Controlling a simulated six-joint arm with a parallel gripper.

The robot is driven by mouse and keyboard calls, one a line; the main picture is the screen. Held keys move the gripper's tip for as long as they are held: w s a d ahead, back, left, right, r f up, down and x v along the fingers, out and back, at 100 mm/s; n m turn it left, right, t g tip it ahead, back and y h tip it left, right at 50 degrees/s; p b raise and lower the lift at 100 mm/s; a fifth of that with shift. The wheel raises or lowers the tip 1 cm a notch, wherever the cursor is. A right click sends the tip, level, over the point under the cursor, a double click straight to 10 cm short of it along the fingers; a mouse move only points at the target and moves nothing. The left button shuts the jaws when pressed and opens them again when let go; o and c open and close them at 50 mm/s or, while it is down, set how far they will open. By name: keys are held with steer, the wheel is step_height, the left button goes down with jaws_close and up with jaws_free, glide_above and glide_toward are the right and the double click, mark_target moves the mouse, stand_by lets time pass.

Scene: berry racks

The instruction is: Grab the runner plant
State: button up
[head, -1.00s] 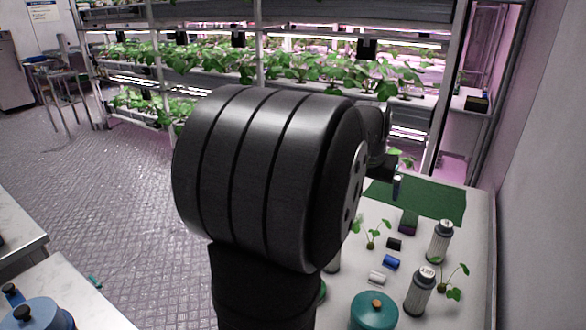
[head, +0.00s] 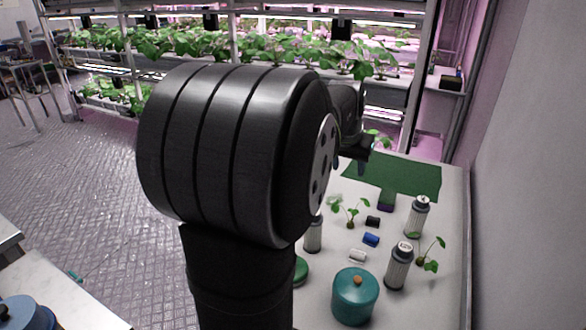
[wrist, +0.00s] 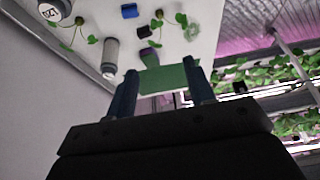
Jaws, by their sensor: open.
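Two small runner-like plants with green leaves stand on the white table, one left (head: 351,211) and one right (head: 428,256) in the head view. I cannot tell which one the task means. Both also show at the top of the wrist view, one near the middle (wrist: 160,20) and one to the left (wrist: 78,27). My gripper (wrist: 163,90) is open, with nothing between its two fingers, and points toward the green mat (wrist: 168,76). In the head view my arm hides much of the gripper; it is above the table's far end, apart from both plants.
Two grey cylinders (head: 417,216) (head: 399,265) stand near the right plant. A teal pot (head: 354,296) is in front. Plant racks (head: 250,45) stand behind.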

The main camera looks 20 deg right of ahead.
steer(key=n+g+h, duration=0.1)
steer(key=n+g, duration=0.1)
steer(key=n, duration=2.7)
glide_toward(351, 222)
steer(key=f, duration=0.3)
steer(key=shift+w+f, duration=0.2)
steer(key=shift+w, duration=0.15)
steer(key=d+f, duration=0.2)
steer(key=f, duration=0.1)
steer(key=shift+w+d+f, duration=0.15)
steer(key=shift+d+f, duration=0.2)
steer(key=shift+w+d+f, duration=0.1)
steer(key=shift+d+f, duration=0.1)
steer(key=shift+f, duration=0.3)
steer(key=c, duration=1.1)
